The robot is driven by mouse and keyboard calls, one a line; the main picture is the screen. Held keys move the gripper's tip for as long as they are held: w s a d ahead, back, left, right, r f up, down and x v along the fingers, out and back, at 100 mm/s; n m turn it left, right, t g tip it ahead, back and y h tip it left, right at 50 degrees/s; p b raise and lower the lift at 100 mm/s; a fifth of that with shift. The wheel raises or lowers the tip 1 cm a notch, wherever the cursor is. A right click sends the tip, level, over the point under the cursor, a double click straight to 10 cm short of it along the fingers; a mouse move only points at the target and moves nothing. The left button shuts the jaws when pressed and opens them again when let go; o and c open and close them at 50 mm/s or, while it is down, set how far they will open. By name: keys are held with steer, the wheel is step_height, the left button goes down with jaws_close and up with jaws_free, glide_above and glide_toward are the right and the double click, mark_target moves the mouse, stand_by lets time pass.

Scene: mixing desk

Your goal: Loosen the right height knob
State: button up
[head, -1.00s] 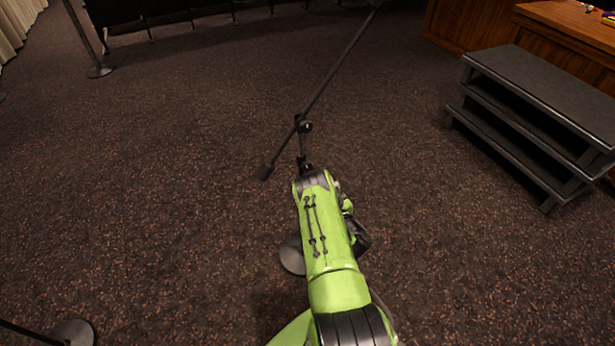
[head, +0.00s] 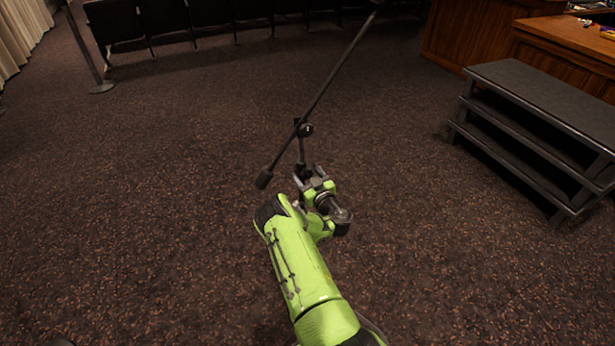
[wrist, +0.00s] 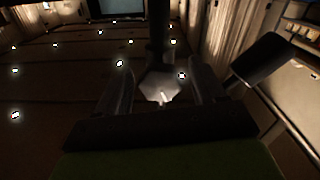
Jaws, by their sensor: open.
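A black microphone boom stand (head: 300,148) stands on the carpet ahead, with a long slanted boom (head: 340,70) and a dark counterweight (head: 263,180) at the boom's low end. A round joint (head: 306,129) connects boom and pole. My gripper (head: 308,176) is at the pole, below this joint. In the wrist view, my gripper (wrist: 162,78) is open, with one finger on each side of a pale, faceted knob-like part (wrist: 160,88) at the dark upright pole (wrist: 157,35). I cannot tell whether the fingers touch it. My arm hides the stand's lower part and base.
Black steps (head: 535,120) stand at the right, before a wooden desk (head: 565,50). A post with a round base (head: 100,88) and a row of dark seats (head: 190,20) are at the back left. Carpet around the stand is clear.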

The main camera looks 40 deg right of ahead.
steer(key=shift+c, duration=0.4)
steer(key=c, duration=1)
steer(key=shift+o, duration=0.2)
steer(key=shift+n, duration=0.8)
steer(key=o, duration=1)
steer(key=shift+o, duration=0.2)
steer(key=p+v, duration=1.5)
steer(key=p, duration=0.2)
steer(key=shift+s, duration=0.35)
